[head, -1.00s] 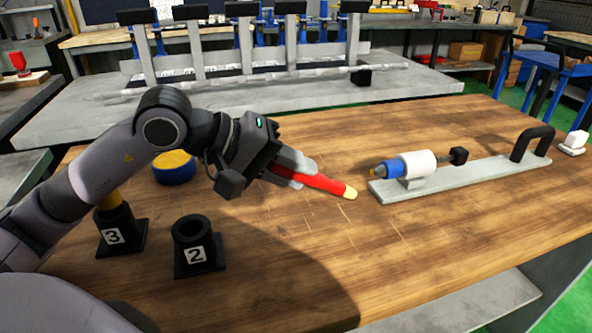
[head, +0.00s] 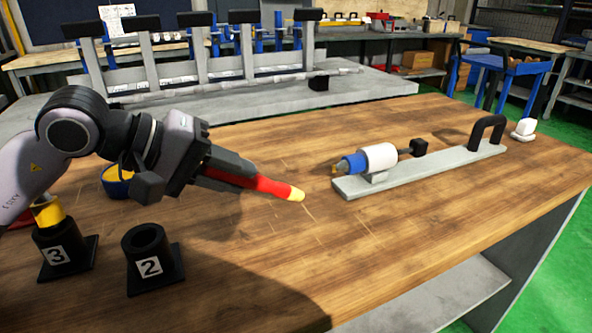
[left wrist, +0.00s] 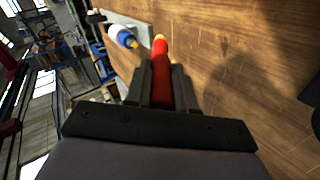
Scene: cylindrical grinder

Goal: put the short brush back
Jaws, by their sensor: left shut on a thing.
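My left gripper (head: 232,172) is shut on a red brush (head: 272,187) with a pale yellow tip. It holds the brush tilted, tip pointing right and slightly down, above the wooden table. In the left wrist view the red brush (left wrist: 160,76) sits between the two fingers (left wrist: 161,85). A black holder marked 2 (head: 147,250) stands at the front left and its round opening looks empty. A black holder marked 3 (head: 62,244) stands left of it with a yellow item (head: 47,211) in it. My right gripper does not show.
A grey plate with a white and blue cylinder (head: 377,158) and a black handle (head: 487,132) lies right of the brush. A blue and yellow bowl-like object (head: 116,180) is partly behind my left arm. The table's front middle (head: 330,250) is clear.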

